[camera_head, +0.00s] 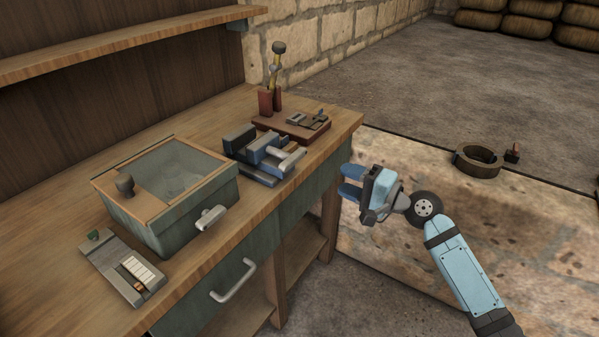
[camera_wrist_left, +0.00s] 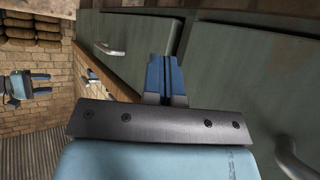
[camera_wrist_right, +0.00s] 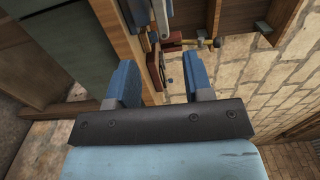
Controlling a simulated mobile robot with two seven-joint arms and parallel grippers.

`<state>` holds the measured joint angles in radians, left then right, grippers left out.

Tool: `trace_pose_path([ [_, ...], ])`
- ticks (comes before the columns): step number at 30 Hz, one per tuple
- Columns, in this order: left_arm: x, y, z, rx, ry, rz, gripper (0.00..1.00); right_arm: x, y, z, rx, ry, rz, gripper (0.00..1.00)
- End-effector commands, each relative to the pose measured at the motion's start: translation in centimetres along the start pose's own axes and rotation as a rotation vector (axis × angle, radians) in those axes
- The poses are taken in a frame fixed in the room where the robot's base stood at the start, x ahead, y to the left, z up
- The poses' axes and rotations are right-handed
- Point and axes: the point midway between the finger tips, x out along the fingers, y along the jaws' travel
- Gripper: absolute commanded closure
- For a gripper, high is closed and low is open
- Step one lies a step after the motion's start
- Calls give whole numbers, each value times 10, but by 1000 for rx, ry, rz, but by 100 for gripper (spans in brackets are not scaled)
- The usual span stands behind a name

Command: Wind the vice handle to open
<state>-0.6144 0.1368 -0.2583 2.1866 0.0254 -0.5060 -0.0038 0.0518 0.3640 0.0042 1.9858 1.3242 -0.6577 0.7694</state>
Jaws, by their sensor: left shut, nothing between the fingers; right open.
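The blue and dark grey vice (camera_head: 258,148) sits on the bench top near its front right edge. Its pale bar-shaped handle (camera_head: 291,160) is at its front, towards the bench edge. Blue and grey parts of what looks like the vice show at the top of the right wrist view (camera_wrist_right: 137,14). My right gripper (camera_head: 350,181) is open and empty, off the bench's right front corner and apart from the vice; its spread fingers show in the right wrist view (camera_wrist_right: 159,82). My left gripper (camera_wrist_left: 164,78) is shut and empty before the green drawer fronts, outside the head view.
A green box (camera_head: 190,215) with a wooden-framed lid stands left of the vice. A grey device with a white segmented strip (camera_head: 122,268) lies nearer. A reddish board (camera_head: 292,128) with metal parts lies behind the vice. Drawer handles (camera_head: 233,281) jut from the bench front.

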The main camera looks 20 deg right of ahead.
Motion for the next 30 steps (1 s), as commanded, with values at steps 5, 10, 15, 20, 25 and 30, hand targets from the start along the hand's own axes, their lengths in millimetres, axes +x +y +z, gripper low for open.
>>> trace_pose_path([
  [5,-1,0,-2,0,2,0,100,31,-2,0,1,-1,-3,53],
  [10,0,0,0,-1,2,0,100,69,-1,0,0,0,-2,53],
  [15,1,0,1,-2,3,1,100,101,0,0,-1,1,-1,53],
  [20,1,0,0,-3,7,2,100,121,0,0,-1,1,1,53],
  [25,1,1,-1,-3,10,4,100,130,0,0,-3,2,2,53],
  [30,1,1,-1,-3,10,4,100,130,0,0,-3,2,3,53],
])
